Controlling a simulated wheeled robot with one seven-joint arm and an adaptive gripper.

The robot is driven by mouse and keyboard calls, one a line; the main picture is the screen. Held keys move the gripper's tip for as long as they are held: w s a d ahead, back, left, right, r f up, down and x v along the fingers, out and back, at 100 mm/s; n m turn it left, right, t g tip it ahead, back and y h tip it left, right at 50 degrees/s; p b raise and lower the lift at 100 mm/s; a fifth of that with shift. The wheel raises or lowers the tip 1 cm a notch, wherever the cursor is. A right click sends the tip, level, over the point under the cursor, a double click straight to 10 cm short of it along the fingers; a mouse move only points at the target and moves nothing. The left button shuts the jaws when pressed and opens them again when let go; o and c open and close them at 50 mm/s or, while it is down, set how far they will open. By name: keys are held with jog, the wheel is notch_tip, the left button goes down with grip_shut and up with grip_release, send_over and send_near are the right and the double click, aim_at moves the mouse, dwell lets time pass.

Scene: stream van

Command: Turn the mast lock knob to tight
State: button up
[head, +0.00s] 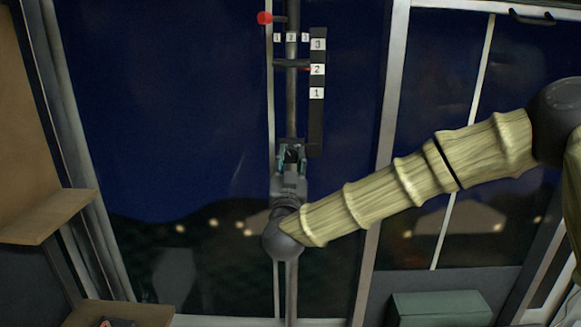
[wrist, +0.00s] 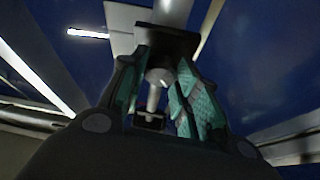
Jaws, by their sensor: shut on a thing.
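The mast (head: 291,110) is an upright grey pole in front of the dark window in the head view. A dark clamp block (head: 291,146) sits on it, and it also shows at the top of the wrist view (wrist: 167,37). My gripper (head: 291,158) reaches up to this block from below, with its teal-padded fingers on either side. In the wrist view my gripper (wrist: 163,72) is shut on a grey rounded part, seemingly the mast lock knob (wrist: 158,77). My fingers hide much of it in the head view. I see no tight or loose marking.
A black scale strip (head: 317,110) with labels 1, 2 and 3 stands right of the mast. A crossbar (head: 291,63) points near label 2. A red ball (head: 264,18) sticks out at upper left. A wooden shelf (head: 40,215) and a green box (head: 441,308) are lower down.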

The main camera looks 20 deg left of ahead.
jog(key=m+h+b, duration=0.1)
jog(key=b, duration=0.1)
jog(key=m+b, duration=0.1)
jog(key=m, duration=0.1)
jog(key=m+h+b, duration=0.1)
jog(key=m+b, duration=0.1)
jog(key=shift+a+f+h+b, duration=0.1)
jog(key=shift+f+h+b, duration=0.2)
jog(key=m+h+b, duration=0.1)
jog(key=m+b, duration=0.1)
jog(key=m, duration=0.1)
jog(key=m+g+h+b, duration=0.1)
jog(key=m+b, duration=0.2)
jog(key=shift+h, duration=0.3)
jog(key=m+h+b, duration=0.1)
jog(key=m+b, duration=0.1)
jog(key=m+g+b, duration=0.1)
jog(key=m+b, duration=0.2)
jog(key=shift+a+r+g+h, duration=0.1)
jog(key=shift+r+g+h, duration=0.1)
jog(key=shift+g+h, duration=0.15)
jog(key=shift+r+m+g+b, duration=0.15)
jog(key=shift+m+g+b, duration=0.25)
jog(key=shift+m+b, duration=0.55)
jog(key=shift+r+m+g+b, duration=0.15)
jog(key=shift+m+g+b, duration=0.35)
jog(key=shift+m, duration=0.75)
jog(key=o, duration=1)
jog(key=shift+s, duration=0.1)
